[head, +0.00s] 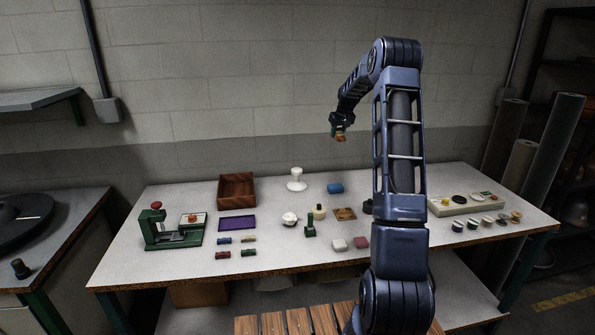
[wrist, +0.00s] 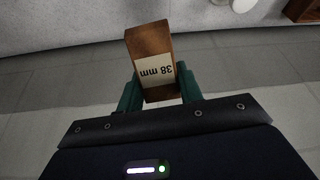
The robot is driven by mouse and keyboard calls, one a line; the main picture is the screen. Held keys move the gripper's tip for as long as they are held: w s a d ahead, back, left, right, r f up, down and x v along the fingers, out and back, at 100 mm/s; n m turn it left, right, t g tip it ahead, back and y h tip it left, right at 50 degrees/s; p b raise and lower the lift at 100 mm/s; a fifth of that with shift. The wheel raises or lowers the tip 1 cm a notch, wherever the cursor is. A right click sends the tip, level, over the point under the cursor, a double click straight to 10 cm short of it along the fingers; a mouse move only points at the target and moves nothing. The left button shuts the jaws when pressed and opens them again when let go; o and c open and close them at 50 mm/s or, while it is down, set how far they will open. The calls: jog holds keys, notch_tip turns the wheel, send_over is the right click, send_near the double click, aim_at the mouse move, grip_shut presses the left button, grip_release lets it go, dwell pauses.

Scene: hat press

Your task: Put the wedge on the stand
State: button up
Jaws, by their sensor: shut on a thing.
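The wedge (wrist: 150,43) is a brown wooden block with a pale label reading "38 mm", upside down in the wrist view. My gripper (wrist: 159,88) is shut on it, with a green finger on each side. In the head view my gripper (head: 339,131) holds the wedge (head: 341,138) high in front of the wall, well above the table. A white pedestal with a round foot (head: 296,181) stands at the back middle of the table and may be the stand; I cannot tell for sure. The wedge touches nothing but the gripper.
On the table (head: 280,262) are a brown wooden tray (head: 237,188), a green press (head: 170,232), a purple mat (head: 237,223), a blue cylinder (head: 335,188) and a control panel (head: 465,203). Several small blocks lie near the front. The air around the gripper is clear.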

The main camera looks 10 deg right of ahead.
jog(key=w+a+r+n+y, duration=0.1)
jog(key=a+r, duration=0.1)
jog(key=a, duration=0.8)
jog(key=w+a+r+n, duration=0.2)
jog(key=a+r, duration=0.1)
jog(key=a, duration=0.7)
send_near(295, 168)
jog(key=w+f, duration=0.2)
jog(key=w+a+f, duration=0.1)
jog(key=w+f, duration=0.1)
jog(key=f, duration=0.1)
jog(key=shift+w+a+f, duration=0.15)
jog(key=shift+a+f, duration=0.05)
jog(key=shift+f, duration=0.15)
jog(key=o, duration=1)
